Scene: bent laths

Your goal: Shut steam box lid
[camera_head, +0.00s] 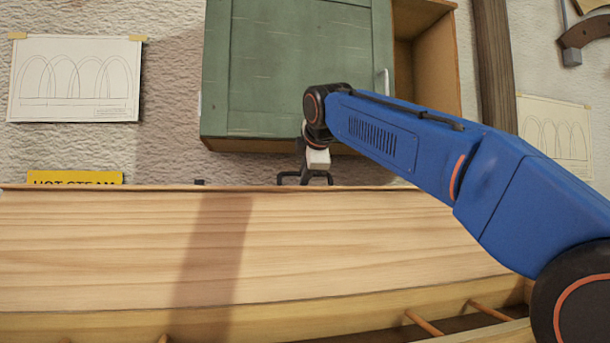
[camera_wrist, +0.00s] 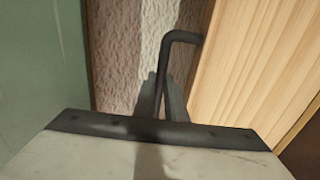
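The steam box lid (camera_head: 330,240) is a wide pale wooden panel in the head view. It stands open, and its broad face shows above the box's open inside. In the wrist view the lid (camera_wrist: 250,65) is at the right, with a dark bent handle (camera_wrist: 180,37) standing out from it. My gripper (camera_head: 305,178) is at the lid's far top edge. In the wrist view my gripper's dark fingers (camera_wrist: 163,98) lie close on either side of the handle's bar and look shut on it. The contact itself is partly hidden.
Wooden dowels (camera_head: 425,323) cross the box's inside at the bottom. A green cabinet (camera_head: 290,60) hangs on the wall close behind my gripper. A yellow HOT STEAM sign (camera_head: 75,178) shows partly behind the lid's edge. A paper drawing (camera_head: 75,78) is on the wall.

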